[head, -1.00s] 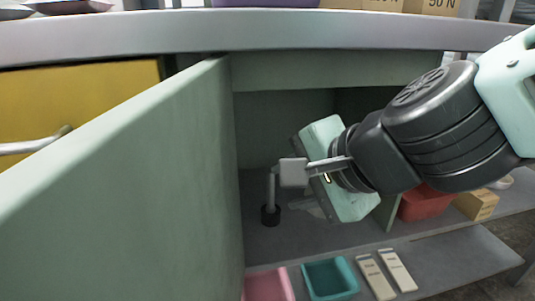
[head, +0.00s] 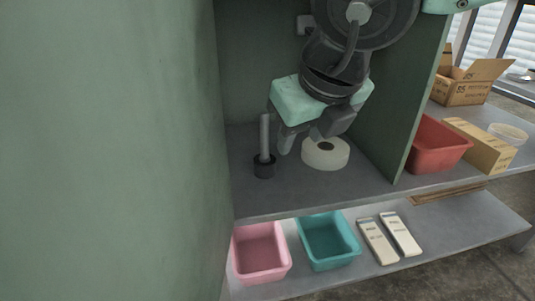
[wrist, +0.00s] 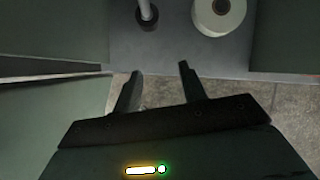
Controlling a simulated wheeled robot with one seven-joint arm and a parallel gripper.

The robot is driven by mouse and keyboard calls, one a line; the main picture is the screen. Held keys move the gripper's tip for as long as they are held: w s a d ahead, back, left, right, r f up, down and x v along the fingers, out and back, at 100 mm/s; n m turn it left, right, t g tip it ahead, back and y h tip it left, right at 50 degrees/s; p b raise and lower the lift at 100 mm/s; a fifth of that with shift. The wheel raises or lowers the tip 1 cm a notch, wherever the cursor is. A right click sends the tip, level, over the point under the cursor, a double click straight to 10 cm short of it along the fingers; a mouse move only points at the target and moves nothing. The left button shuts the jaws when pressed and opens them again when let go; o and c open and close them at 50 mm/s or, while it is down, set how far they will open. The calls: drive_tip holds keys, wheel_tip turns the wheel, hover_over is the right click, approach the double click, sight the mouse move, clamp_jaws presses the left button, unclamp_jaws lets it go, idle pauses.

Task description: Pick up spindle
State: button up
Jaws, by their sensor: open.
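The spindle (head: 265,135) looks like a thin grey upright rod in a dark round base. It stands on the cabinet's inner shelf, left of a white roll (head: 326,154) with a dark centre hole. My gripper (head: 301,142) points down inside the cabinet, open and empty. In the head view its fingers appear right of the rod and partly in front of the roll. In the wrist view the spindle (wrist: 147,14) and the roll (wrist: 220,14) are at the top edge, beyond the open fingertips (wrist: 160,70). The spindle's upper end is cut off there.
The open green door (head: 110,150) stands at left, and a green side panel (head: 402,100) bounds the cabinet's right. A pink bin (head: 262,276), a teal bin (head: 328,262) and two pale boxes (head: 377,242) sit on the lower shelf. A red bin (head: 437,160) is outside.

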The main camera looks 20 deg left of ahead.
sight(266, 123)
drive_tip(key=shift+m+g, duration=0.7)
drive_tip(key=w+a+b, duration=0.1)
drive_tip(key=w+a, duration=0.1)
drive_tip(key=w+a+b, duration=0.2)
drive_tip(key=a, duration=0.1)
drive_tip(key=w+a+b, duration=0.2)
drive_tip(key=w, duration=0.1)
drive_tip(key=shift+w+a+f, duration=0.1)
drive_tip(key=shift+a+f, duration=0.3)
drive_tip(key=b+x, duration=0.4)
drive_tip(key=x, duration=0.1)
drive_tip(key=shift+d, duration=0.1)
clamp_jaws()
